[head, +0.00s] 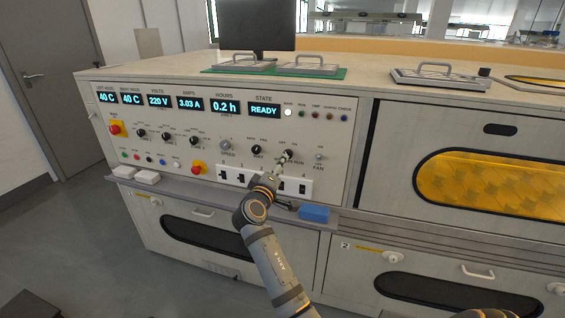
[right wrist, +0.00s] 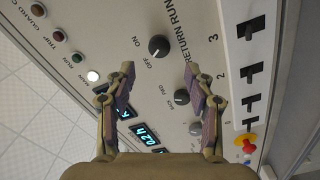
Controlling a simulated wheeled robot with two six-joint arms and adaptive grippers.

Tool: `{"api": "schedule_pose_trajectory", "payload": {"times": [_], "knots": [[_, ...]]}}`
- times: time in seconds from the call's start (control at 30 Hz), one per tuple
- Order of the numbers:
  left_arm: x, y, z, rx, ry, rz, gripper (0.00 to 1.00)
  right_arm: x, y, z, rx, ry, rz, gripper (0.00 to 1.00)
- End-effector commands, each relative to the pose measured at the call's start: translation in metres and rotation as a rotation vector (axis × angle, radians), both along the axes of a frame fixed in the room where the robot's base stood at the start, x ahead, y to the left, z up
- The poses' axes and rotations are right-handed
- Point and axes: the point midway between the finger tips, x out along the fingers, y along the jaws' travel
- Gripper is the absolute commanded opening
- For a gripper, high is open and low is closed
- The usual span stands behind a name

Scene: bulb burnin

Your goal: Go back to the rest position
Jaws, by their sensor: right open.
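My right gripper (head: 279,167) is in front of the control panel (head: 345,130), at the end of the arm that rises from the bottom of the head view. In the right wrist view the right gripper (right wrist: 159,73) is open, with nothing between its fingers. The black RETURN RUN knob (right wrist: 159,46) lies just beyond the fingertips, apart from them in the picture. In the head view this knob (head: 289,154) is just above the gripper.
The STATE display (head: 264,110) reads READY, and a white lamp (head: 288,112) is lit. A ledge below the panel holds a blue block (head: 314,214) and white blocks (head: 147,177). Metal trays (head: 308,65) and a monitor (head: 257,25) stand on top. Floor is clear at left.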

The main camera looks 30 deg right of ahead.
Motion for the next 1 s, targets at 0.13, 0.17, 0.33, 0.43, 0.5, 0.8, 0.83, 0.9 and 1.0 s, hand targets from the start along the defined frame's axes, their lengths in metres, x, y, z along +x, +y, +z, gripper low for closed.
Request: {"api": "schedule_pose_trajectory", "payload": {"times": [0.13, 0.17, 0.33, 0.43, 0.5, 0.8, 0.83, 0.9, 1.0], "knots": [[0.0, 0.0, 0.0, 0.0, 0.001, 0.0, 0.4, -0.005, 0.005, 0.0, -0.001, 0.0, -0.001, 0.54], [0.0, 0.0, 0.0, 0.0, 0.001, 0.0, 0.4, -0.005, 0.005, 0.0, -0.001, 0.0, -0.001, 0.54], [-0.001, 0.0, 0.0, 0.0, 0.001, 0.0, 0.4, -0.005, 0.005, 0.0, -0.001, 0.0, -0.001, 0.54], [-0.001, 0.0, 0.0, 0.0, 0.001, 0.0, 0.4, -0.005, 0.005, 0.0, -0.001, 0.0, 0.0, 0.54], [-0.001, 0.0, 0.0, 0.0, 0.001, 0.0, 0.4, -0.004, 0.005, 0.0, -0.001, -0.001, 0.0, 0.54], [0.0, 0.0, 0.0, 0.0, 0.001, 0.0, 0.4, -0.063, -0.004, -0.092, 0.283, 0.076, -0.008, 0.54], [0.0, 0.0, 0.0, 0.0, 0.001, 0.0, 0.4, -0.079, -0.003, -0.113, 0.355, 0.1, -0.009, 0.54], [0.0, 0.0, 0.0, 0.0, 0.001, 0.0, 0.4, -0.116, 0.006, -0.154, 0.515, 0.158, -0.009, 0.54], [0.0, 0.0, 0.0, 0.0, 0.001, 0.0, 0.4, -0.162, 0.025, -0.194, 0.696, 0.24, -0.005, 0.54]]}}
